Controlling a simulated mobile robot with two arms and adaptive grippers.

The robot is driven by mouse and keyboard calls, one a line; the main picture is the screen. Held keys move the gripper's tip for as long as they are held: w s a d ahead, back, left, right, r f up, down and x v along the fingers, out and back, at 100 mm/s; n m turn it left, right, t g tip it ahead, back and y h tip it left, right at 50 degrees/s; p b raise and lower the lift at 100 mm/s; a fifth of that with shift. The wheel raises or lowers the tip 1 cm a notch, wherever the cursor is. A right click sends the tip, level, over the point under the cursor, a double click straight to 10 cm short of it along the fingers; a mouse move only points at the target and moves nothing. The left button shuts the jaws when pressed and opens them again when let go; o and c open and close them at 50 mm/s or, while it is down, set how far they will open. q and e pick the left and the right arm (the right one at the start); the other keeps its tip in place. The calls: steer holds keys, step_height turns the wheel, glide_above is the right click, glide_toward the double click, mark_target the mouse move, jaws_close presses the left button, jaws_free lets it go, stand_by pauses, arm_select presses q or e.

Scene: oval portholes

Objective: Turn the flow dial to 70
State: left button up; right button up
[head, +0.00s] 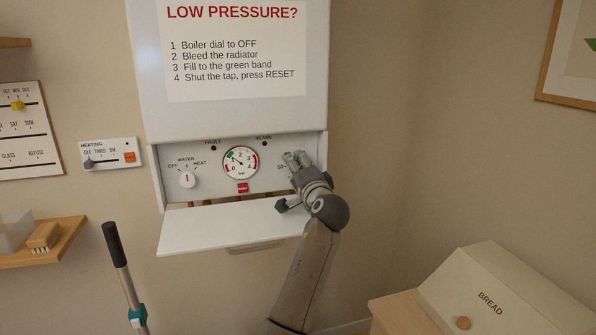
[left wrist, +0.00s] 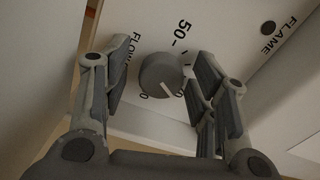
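The flow dial (left wrist: 162,75) is a round grey knob on the white boiler panel (left wrist: 225,30). In the left wrist view it sits between the two fingers of my left gripper (left wrist: 157,66). The fingers are spread. A gap shows at the left finger; the right finger is very close, and I cannot tell whether it touches. The dial's white line points to the lower right in that view. The "50" mark is readable; other numbers are partly hidden. In the head view my left gripper (head: 297,158) covers the dial. My right gripper is not in view.
Left of the gripper are a pressure gauge (head: 241,162), a red-marked selector knob (head: 187,180) and a red button (head: 243,188). The lowered white flap (head: 220,228) juts out below the panel. A bread bin (head: 505,295) stands at the lower right.

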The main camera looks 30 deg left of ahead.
arm_select(q)
steer(key=v, duration=1.2)
steer(key=shift+f, duration=0.1)
stand_by(0.4)
